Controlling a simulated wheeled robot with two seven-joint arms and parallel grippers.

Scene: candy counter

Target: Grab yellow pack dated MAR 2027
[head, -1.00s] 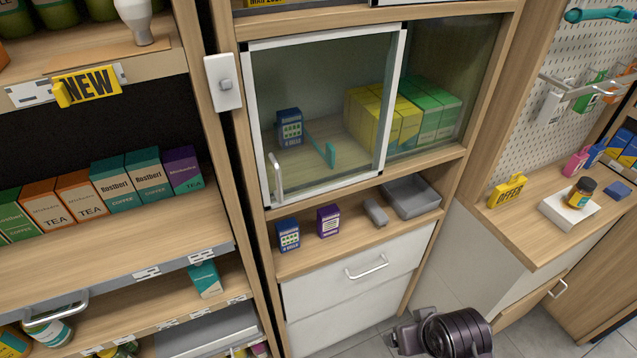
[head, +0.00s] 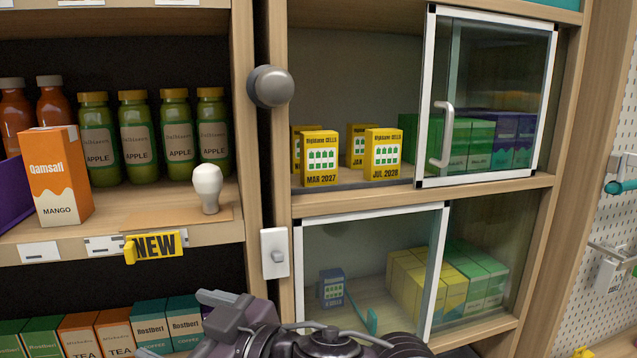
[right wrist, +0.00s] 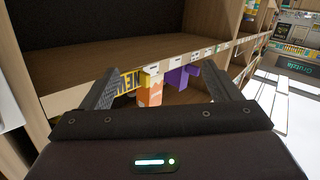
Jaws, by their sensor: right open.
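The yellow pack (head: 319,158) marked MAR 2027 stands upright at the left front of the upper cabinet compartment, in the head view. Another yellow pack (head: 297,148) is mostly hidden behind it. A yellow pack (head: 383,155) marked JUL 2028 stands to its right, and one marked JAN (head: 356,146) is behind that, its year covered. My right gripper (head: 222,312) is low in front of the shelves, below and left of the pack. In the right wrist view its fingers (right wrist: 160,82) are apart with nothing between them. My left gripper is not in view.
The sliding glass door (head: 486,100) covers the right half of the upper compartment; the left half is uncovered. A grey round knob (head: 271,86) and a white switch (head: 274,252) are on the post at left.

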